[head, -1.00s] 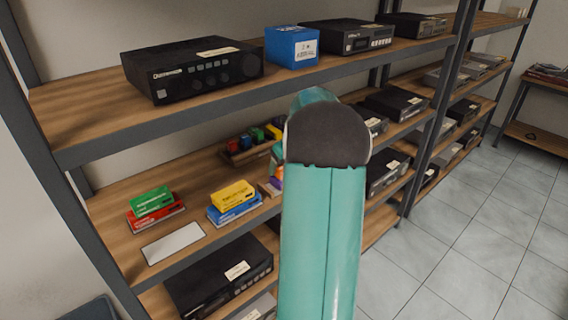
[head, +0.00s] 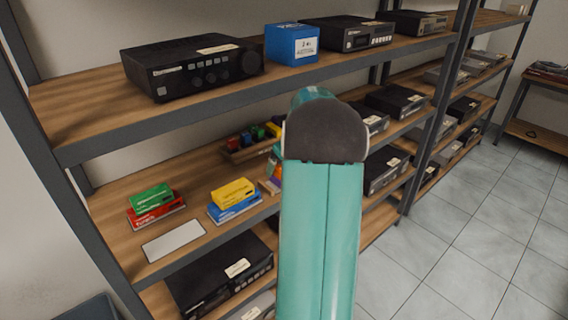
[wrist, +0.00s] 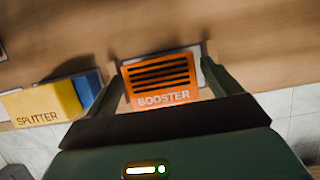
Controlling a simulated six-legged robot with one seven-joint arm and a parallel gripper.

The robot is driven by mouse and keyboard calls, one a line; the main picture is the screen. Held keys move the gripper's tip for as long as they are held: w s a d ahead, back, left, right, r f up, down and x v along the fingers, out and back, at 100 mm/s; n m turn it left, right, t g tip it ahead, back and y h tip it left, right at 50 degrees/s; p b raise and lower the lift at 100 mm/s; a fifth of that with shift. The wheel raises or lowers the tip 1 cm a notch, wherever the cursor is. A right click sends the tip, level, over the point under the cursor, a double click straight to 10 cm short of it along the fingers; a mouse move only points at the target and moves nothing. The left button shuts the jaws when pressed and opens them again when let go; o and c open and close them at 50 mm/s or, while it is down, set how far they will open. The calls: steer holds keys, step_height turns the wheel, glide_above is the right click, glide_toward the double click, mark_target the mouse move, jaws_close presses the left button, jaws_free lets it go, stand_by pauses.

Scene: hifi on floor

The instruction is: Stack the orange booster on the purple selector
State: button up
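The orange booster (wrist: 160,82) is in the middle of the wrist view, its lettered side facing me. My gripper (wrist: 164,72) has one finger on each side of it. A narrow gap shows at the right finger; the left finger is very close to the booster, and contact there is unclear. In the head view, a bit of orange (head: 275,172) and a bit of purple (head: 272,184), probably the booster and the purple selector, show at the left edge of my arm, which hides the rest. My gripper is hidden there too. The selector does not show in the wrist view.
A yellow splitter (wrist: 40,104) on a blue box stands left of the booster. The same shelf holds a green box (head: 151,197) on a red one, a bare pale plate (head: 174,241) and a tray of small coloured blocks (head: 248,150). The upper shelf (head: 90,115) overhangs it.

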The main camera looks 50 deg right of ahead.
steer(key=shift+o, duration=0.5)
steer(key=v, duration=1.3)
steer(key=shift+r, duration=0.4)
steer(key=shift+s, duration=0.25)
